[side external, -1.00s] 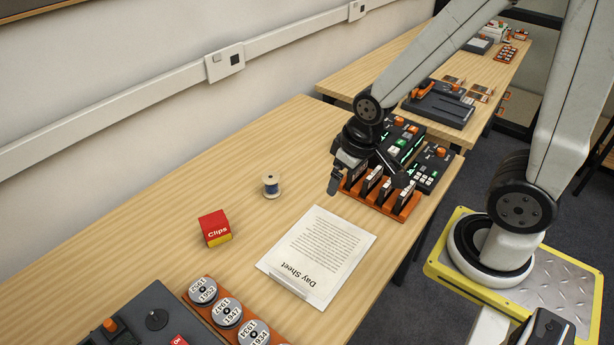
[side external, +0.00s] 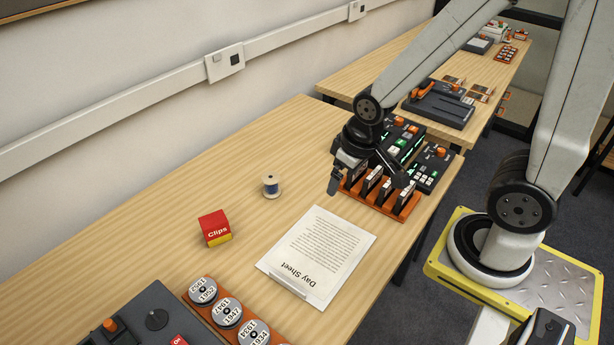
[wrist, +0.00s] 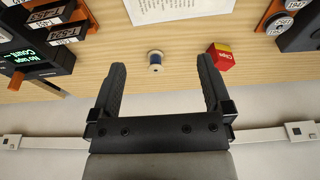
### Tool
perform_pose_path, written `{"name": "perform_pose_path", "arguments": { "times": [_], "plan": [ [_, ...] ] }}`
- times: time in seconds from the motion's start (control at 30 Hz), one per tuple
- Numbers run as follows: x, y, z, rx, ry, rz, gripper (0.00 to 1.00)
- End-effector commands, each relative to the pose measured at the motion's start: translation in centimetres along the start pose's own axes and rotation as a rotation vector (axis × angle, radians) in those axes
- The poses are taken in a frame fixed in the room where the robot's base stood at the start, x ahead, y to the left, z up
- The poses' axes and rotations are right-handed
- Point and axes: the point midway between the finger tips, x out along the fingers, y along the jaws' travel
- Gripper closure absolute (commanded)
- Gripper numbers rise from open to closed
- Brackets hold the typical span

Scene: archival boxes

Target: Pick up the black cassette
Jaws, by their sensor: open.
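Several black cassettes with white labels stand upright in an orange rack (side external: 407,206) near the table's right edge. One black cassette (side external: 374,178) shows clearly there in the side view. In the wrist view, black cassettes (wrist: 50,14) with white labels show at the top left. My gripper (side external: 368,186) is at the rack in the side view, its fingers apart. In the wrist view my gripper (wrist: 160,78) is open, with nothing between its fingers. The gripper partly hides the rack's left end, and I cannot tell whether it touches a cassette.
Control boxes with lit buttons (side external: 404,140) stand just behind the rack. A paper sheet (side external: 318,255), a blue thread spool (side external: 271,186) and a red clips box (side external: 215,228) lie left of it. Labelled reels (side external: 228,312) sit at the front. Bare wood lies between.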

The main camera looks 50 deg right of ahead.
Motion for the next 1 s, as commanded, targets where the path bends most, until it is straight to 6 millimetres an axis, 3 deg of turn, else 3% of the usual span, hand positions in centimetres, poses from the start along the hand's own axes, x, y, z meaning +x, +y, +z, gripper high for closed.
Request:
{"name": "perform_pose_path", "arguments": {
  "times": [0.47,0.57,0.6,1.0],
  "plan": [
    [0.00,0.00,0.00,0.000,0.000,0.000,0.00],
    [0.00,0.00,0.00,0.000,0.000,0.000,0.32],
    [0.00,0.00,0.00,0.000,0.000,0.000,0.37],
    [0.15,0.43,-0.05,0.028,-0.004,0.003,0.37]
  ]
}}
